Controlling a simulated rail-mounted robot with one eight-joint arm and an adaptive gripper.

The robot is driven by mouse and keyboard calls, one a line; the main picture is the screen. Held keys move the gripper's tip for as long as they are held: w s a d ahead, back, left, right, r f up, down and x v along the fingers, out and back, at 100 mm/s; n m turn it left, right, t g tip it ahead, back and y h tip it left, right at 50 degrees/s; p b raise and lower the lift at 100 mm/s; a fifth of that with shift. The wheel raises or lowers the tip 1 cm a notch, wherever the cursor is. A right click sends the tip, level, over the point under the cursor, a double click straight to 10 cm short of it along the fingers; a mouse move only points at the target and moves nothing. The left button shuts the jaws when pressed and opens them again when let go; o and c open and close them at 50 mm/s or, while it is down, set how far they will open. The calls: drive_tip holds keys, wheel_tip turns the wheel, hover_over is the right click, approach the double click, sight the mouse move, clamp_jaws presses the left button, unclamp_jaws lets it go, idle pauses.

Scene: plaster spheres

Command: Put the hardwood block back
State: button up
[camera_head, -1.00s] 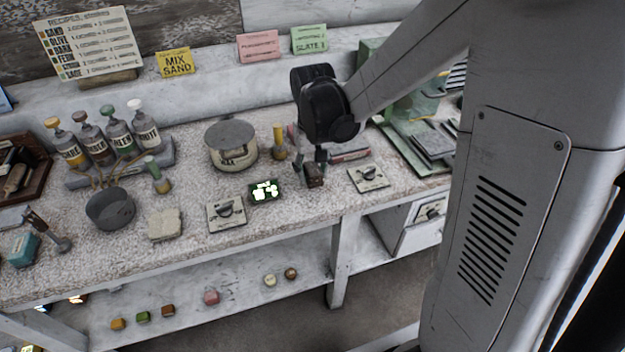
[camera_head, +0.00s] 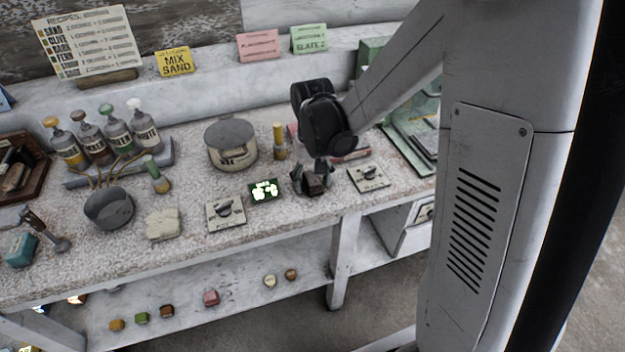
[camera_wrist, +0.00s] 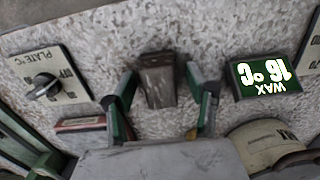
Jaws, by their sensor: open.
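The hardwood block (camera_head: 315,186), dark brown, stands at the bench top near its front edge, between a lit green display and a plate dial. In the wrist view the block (camera_wrist: 157,80) shows between the two green-and-grey fingers, with a gap on each side. My gripper (camera_head: 311,179) is open around the block, pointing down; the fingers (camera_wrist: 159,84) also show in the wrist view. The block's underside is hidden, so its contact with the bench is not clear.
The green wax display (camera_head: 264,190) is close on the left and the plate dial (camera_head: 369,178) close on the right. A lidded pot (camera_head: 231,146) and a yellow-topped bottle (camera_head: 279,143) stand behind to the left. Small coloured blocks lie on the lower shelf (camera_head: 240,289).

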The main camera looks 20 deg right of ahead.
sight(312, 177)
wheel_tip(312, 177, up, 12)
drive_tip(key=f+p, duration=0.1)
drive_tip(key=p, duration=0.1)
drive_tip(key=s+r+t, duration=0.3)
drive_tip(key=s+r, duration=0.1)
drive_tip(key=s, duration=0.4)
drive_tip(key=s+r+t, duration=0.4)
drive_tip(key=s, duration=0.4)
drive_tip(key=shift+s+r, duration=0.3)
drive_tip(key=shift+s, duration=0.05)
idle(1.4)
